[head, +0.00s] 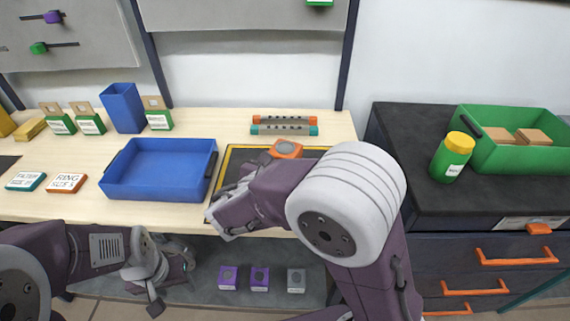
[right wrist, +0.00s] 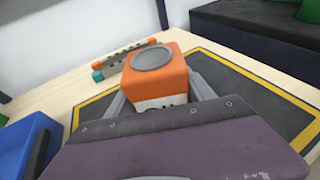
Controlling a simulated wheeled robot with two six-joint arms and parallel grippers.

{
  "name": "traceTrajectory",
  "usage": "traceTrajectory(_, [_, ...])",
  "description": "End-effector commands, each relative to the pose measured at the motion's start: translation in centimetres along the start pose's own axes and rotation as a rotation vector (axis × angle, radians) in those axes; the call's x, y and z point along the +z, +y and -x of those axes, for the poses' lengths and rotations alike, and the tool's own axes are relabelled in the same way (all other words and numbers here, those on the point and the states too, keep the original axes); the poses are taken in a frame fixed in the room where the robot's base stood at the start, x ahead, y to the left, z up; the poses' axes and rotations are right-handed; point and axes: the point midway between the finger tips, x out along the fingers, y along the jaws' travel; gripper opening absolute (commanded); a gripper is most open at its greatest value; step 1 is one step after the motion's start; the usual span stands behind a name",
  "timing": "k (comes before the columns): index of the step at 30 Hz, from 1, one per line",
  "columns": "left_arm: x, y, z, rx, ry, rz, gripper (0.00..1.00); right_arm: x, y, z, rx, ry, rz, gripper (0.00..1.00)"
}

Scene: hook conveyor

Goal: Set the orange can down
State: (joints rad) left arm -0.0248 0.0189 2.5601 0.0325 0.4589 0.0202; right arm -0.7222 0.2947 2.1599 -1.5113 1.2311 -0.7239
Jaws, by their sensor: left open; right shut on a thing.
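The orange can (head: 286,149) is a squarish orange block with a round grey top. It also shows in the right wrist view (right wrist: 160,70), upright between the fingers. My right gripper (right wrist: 160,98) is shut on it, with a finger on each side. The can is over the dark mat with a yellow border (right wrist: 230,76), near the mat's far side in the head view. Its base is hidden, so I cannot tell whether it touches the mat. My left gripper (head: 172,278) is open and empty, low in front of the table's edge.
A blue tray (head: 150,195) stands left of the mat. Orange- and teal-ended bars (head: 284,129) lie behind it. A blue bin (head: 122,107) and small labelled boxes stand at the back left. A dark counter at right holds a green-and-yellow jar (head: 452,157) and a green crate (head: 535,155).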

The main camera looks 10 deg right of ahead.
Motion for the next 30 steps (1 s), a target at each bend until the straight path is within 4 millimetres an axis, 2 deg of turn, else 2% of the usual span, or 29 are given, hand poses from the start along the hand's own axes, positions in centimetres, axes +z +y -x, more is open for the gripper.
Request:
traceTrajectory(6, [0.0,0.0,-0.1,0.000,0.000,0.000,0.53,-0.1,0.0,0.0,0.001,0.000,-0.001,0.00])
traceTrajectory(7, [0.0,0.0,-0.1,0.000,0.000,0.000,0.53,-0.2,0.0,0.0,0.000,0.002,-0.001,0.64])
traceTrajectory(9, [0.0,0.0,0.0,0.000,0.000,0.000,0.53,-0.1,0.0,0.0,0.000,0.002,-0.001,0.83])
traceTrajectory(20, [0.0,0.0,0.3,0.000,0.000,0.000,0.53,0.3,0.0,0.2,0.001,0.001,-0.001,0.83])
traceTrajectory(23, [-0.1,0.0,0.6,0.000,0.000,0.000,0.53,0.3,0.2,1.6,0.005,0.002,0.000,0.83])
traceTrajectory(30, [-0.2,0.0,1.9,0.000,0.000,0.000,0.53,0.4,0.2,7.2,0.007,0.001,0.000,0.83])
